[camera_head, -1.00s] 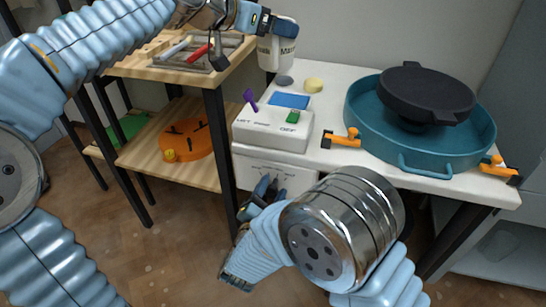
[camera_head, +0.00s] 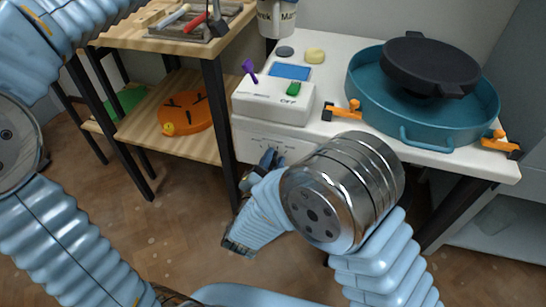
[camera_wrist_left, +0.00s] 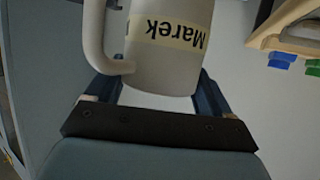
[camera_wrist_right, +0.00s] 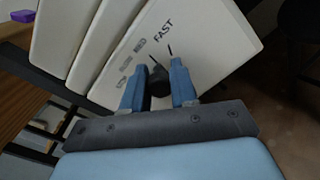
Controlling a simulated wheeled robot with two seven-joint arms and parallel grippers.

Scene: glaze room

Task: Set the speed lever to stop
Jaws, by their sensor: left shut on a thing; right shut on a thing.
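The speed panel is the white front face (camera_head: 272,146) below the table top, with small dark marks. In the right wrist view the panel (camera_wrist_right: 205,35) reads FAST, with smaller labels in a row beside it. The dark lever knob (camera_wrist_right: 158,86) sits between my right gripper's fingers (camera_wrist_right: 158,82), which are shut on it. In the head view my right gripper (camera_head: 268,160) is at the panel; the knob is hidden there. Which label the lever points to I cannot tell. My left gripper (camera_wrist_left: 153,92) is shut on a white mug (camera_wrist_left: 160,65) labelled Marek.
On the white table (camera_head: 330,75) stand a control box (camera_head: 270,108) with a purple lever and green switch, and a teal basin (camera_head: 420,120) with a dark wheel head (camera_head: 430,65). A wooden shelf (camera_head: 150,125) stands at left, with tools on top.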

